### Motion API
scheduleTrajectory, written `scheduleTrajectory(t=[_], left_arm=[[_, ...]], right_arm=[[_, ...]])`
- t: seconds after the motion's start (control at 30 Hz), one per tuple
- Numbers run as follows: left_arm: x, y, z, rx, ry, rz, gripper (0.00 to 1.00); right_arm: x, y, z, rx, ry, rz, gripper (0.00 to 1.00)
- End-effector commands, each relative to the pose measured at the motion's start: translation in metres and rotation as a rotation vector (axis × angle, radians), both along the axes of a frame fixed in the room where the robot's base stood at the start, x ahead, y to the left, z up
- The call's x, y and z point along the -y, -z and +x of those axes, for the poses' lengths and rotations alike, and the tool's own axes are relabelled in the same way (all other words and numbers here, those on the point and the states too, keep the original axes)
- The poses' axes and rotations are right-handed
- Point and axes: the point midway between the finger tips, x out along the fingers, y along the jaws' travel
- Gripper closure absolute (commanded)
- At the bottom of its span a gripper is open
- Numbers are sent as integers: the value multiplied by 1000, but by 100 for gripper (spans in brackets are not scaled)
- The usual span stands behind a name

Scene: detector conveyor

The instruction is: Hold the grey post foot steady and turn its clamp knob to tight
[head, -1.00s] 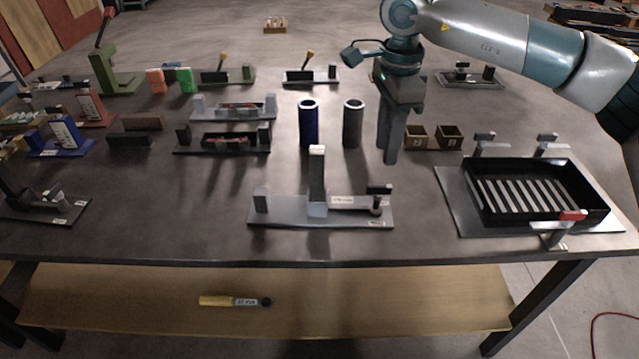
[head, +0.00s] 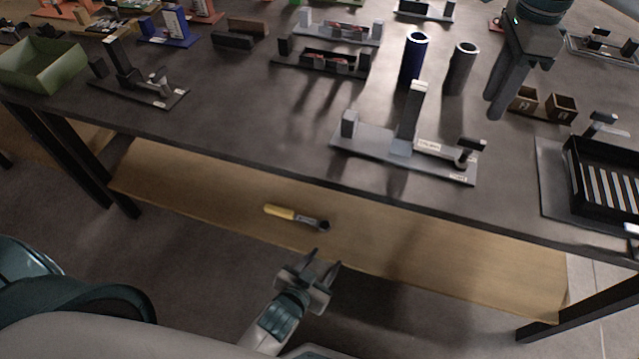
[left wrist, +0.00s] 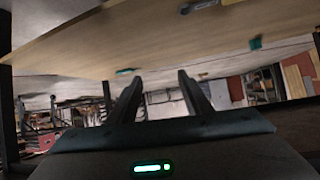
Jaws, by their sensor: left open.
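The grey post foot (head: 372,146) stands near the table's front edge in the head view. An upright post (head: 412,115) rises from its middle and a small block stands at its left end. Its clamp knob (head: 470,146), with a T-shaped top, is at the right end beside white labels too small to read. My left gripper (head: 325,258) is open and empty, low in front of the table. Its parted fingers also show in the left wrist view (left wrist: 157,80). My right gripper (head: 500,95) hangs above the table, behind and right of the knob, apart from it; its finger gap is unclear.
A blue tube (head: 413,62) and a grey tube (head: 459,70) stand behind the post foot. A black slatted tray (head: 590,200) is at the right. A dark fixture (head: 140,88) and green bin (head: 42,65) are at the left. A yellow-handled tool (head: 290,215) lies on the lower shelf.

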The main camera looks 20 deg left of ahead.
Motion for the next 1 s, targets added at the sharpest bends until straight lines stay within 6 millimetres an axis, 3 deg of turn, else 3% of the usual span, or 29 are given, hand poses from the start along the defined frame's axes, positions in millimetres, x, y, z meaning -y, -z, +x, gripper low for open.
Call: scheduleTrajectory(t=[0.03, 0.2, 0.4, 0.6, 0.8, 1.0], left_arm=[[3, -25, 6, 45, -6, -7, 55], [5, -108, 21, 187, -35, -28, 55], [-1, -204, 25, 347, -79, -54, 55], [-11, -276, 23, 470, -121, -87, 55], [-16, -307, 21, 527, -139, -107, 55], [-17, -311, 21, 535, -141, -111, 55]], right_arm=[[0, 0, 0, 0, 0, 0, 69], [0, 0, 0, 0, 0, 0, 69], [0, 0, 0, 0, 0, 0, 69], [0, 0, 0, 0, 0, 0, 69], [0, 0, 0, 0, 0, 0, 69], [0, 0, 0, 0, 0, 0, 69]])
